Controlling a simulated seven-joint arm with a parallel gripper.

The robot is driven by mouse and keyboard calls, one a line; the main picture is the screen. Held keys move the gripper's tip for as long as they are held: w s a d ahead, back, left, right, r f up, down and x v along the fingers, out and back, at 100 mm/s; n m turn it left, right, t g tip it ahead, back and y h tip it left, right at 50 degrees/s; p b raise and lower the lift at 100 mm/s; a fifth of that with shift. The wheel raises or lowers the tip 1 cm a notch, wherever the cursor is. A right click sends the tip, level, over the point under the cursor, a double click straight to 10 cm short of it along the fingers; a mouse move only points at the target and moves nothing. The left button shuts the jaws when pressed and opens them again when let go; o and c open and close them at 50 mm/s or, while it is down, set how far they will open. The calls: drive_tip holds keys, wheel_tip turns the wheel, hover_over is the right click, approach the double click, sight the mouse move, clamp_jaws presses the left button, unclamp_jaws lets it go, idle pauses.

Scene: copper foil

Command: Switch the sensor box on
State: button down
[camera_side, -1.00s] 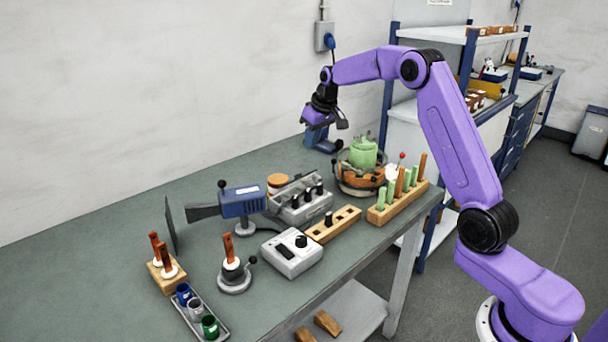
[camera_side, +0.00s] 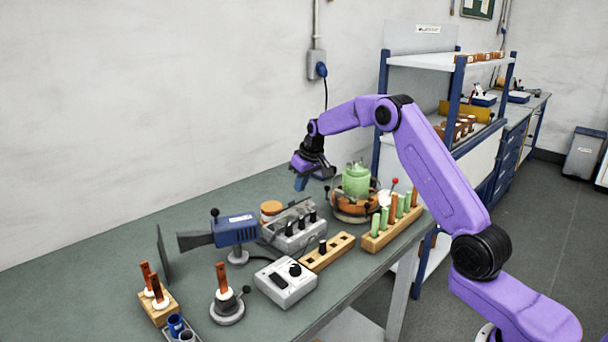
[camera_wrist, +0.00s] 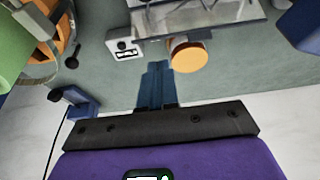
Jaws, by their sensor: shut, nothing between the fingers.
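My gripper (camera_side: 300,184) hangs above the back of the bench, left of the green pot. In the wrist view its blue fingers (camera_wrist: 155,86) are together with nothing between them, pointing toward the bench top. A small white box (camera_wrist: 125,47) with a dark front panel stands beyond the fingers, apart from them. A light grey box (camera_side: 286,282) with a black knob and a dark slot sits at the front of the bench. No label is readable, so I cannot tell which one is the sensor box. Switch positions are too small to tell.
An orange-lidded jar (camera_wrist: 188,54) stands close to the fingers. The green pot (camera_side: 356,181) sits in an orange ring stand. A blue device (camera_side: 235,230) on a stand, a wooden rack (camera_side: 385,238) and a grey holder (camera_side: 296,237) crowd the bench. The left back is clear.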

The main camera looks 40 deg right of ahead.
sight(301, 203)
drive_tip(key=x, duration=0.7)
drive_tip(key=shift+s+f, duration=0.1)
drive_tip(key=shift+s, duration=0.3)
drive_tip(key=shift+w+f, duration=0.1)
drive_tip(key=shift+f, duration=0.15)
drive_tip(key=shift+s+r, duration=0.15)
drive_tip(key=shift+s, duration=0.65)
wheel_tip(301, 203, up, 14)
idle(0.5)
